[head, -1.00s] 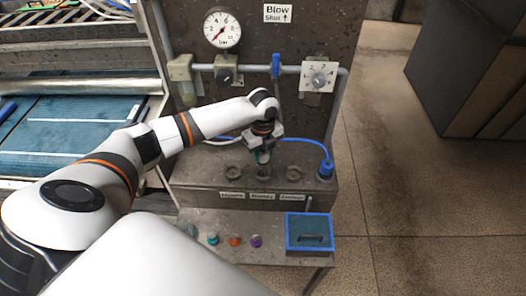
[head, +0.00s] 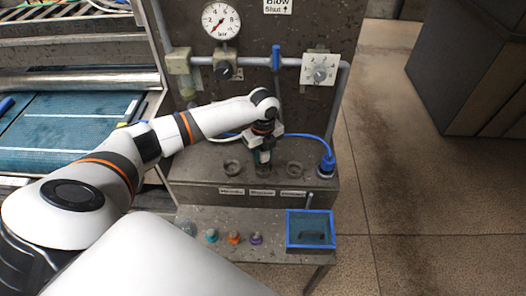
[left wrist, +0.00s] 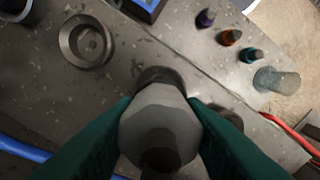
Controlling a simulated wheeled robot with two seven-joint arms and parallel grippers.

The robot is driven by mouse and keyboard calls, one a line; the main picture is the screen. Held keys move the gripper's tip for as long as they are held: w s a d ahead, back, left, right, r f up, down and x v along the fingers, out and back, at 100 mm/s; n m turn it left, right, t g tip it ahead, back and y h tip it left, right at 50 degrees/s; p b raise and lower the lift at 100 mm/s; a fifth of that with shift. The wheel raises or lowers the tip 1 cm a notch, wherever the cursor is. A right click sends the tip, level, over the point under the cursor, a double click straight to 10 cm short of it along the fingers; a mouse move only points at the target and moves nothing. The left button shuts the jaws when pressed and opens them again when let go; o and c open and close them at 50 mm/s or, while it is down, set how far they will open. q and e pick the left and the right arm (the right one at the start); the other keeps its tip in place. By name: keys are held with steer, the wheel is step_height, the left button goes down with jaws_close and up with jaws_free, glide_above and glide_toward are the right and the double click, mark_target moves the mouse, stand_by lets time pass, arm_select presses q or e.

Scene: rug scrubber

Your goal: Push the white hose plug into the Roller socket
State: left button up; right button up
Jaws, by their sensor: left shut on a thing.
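My left gripper (head: 263,156) reaches down over the middle one of three round sockets on the metal box in the head view. In the left wrist view its green fingers (left wrist: 165,135) are shut on the whitish-grey hose plug (left wrist: 160,125). The plug hides most of the middle socket (left wrist: 160,75), whose dark rim shows just beyond it. I cannot tell whether the plug's tip is inside. A white hose (head: 222,138) runs behind the gripper. The label under the middle socket (head: 262,193) is too blurred to read surely. My right gripper is not in view.
Empty sockets flank the middle one, left (head: 233,167) and right (head: 294,168). A blue hose plug (head: 327,164) stands at the box's right end. Several coloured caps (head: 234,238) and a blue-rimmed tray (head: 289,232) are on the lower shelf. Pipes and a gauge (head: 221,20) are behind.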

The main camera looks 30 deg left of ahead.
arm_select(q)
steer(key=shift+f, duration=0.25)
stand_by(0.3)
steer(key=shift+f, duration=0.15)
steer(key=shift+f+b, duration=0.55)
steer(key=shift+f, duration=0.55)
steer(key=o, duration=1.2)
steer(key=shift+c, duration=0.2)
steer(key=shift+r, duration=0.1)
